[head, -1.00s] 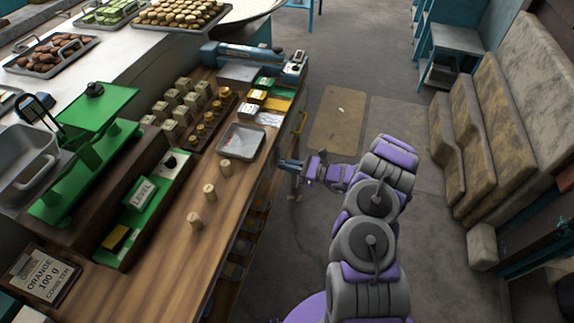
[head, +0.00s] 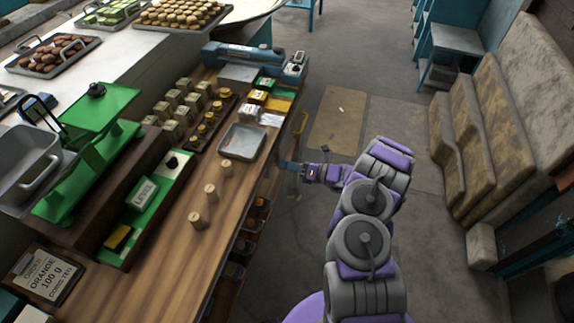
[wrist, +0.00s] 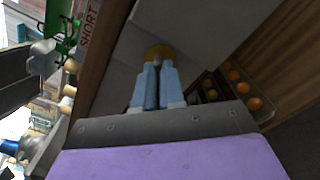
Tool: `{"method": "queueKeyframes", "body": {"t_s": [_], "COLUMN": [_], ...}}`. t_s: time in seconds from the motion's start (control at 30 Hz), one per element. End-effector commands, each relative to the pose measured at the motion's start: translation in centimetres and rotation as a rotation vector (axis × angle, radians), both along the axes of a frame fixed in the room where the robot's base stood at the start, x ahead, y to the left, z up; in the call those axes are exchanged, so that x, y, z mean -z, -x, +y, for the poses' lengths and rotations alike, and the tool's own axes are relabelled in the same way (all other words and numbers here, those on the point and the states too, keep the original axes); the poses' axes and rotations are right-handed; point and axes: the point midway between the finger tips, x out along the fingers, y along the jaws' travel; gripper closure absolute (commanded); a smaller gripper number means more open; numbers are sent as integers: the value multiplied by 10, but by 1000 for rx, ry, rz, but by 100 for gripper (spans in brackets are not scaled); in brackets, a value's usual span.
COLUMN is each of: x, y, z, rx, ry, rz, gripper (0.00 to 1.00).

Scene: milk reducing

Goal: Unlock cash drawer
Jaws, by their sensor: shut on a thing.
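My gripper (head: 281,164) is at the front face of the wooden counter, below its edge. In the wrist view its two pale blue fingers (wrist: 154,86) are close together and shut on a small round brass-coloured piece (wrist: 159,54), which shows just past the fingertips. The piece is against or very near a grey panel (wrist: 118,52) in the counter front. Whether this panel is the cash drawer, and whether the brass piece is a key or a lock, I cannot tell. The contact point is hidden in the head view.
A yellow handle (head: 300,124) sticks out from the counter front beyond my gripper. Open compartments with orange round things (wrist: 233,75) are beside the panel. A metal tray (head: 243,141) and wooden pegs (head: 210,192) stand on the counter.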

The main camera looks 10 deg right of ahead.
Motion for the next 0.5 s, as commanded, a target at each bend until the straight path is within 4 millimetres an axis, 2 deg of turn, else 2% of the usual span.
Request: {"method": "queueKeyframes", "body": {"t_s": [0.5], "x": [3], "y": [-2], "z": [-5], "rx": [11], "ry": [-235], "rz": [412], "gripper": [100]}}
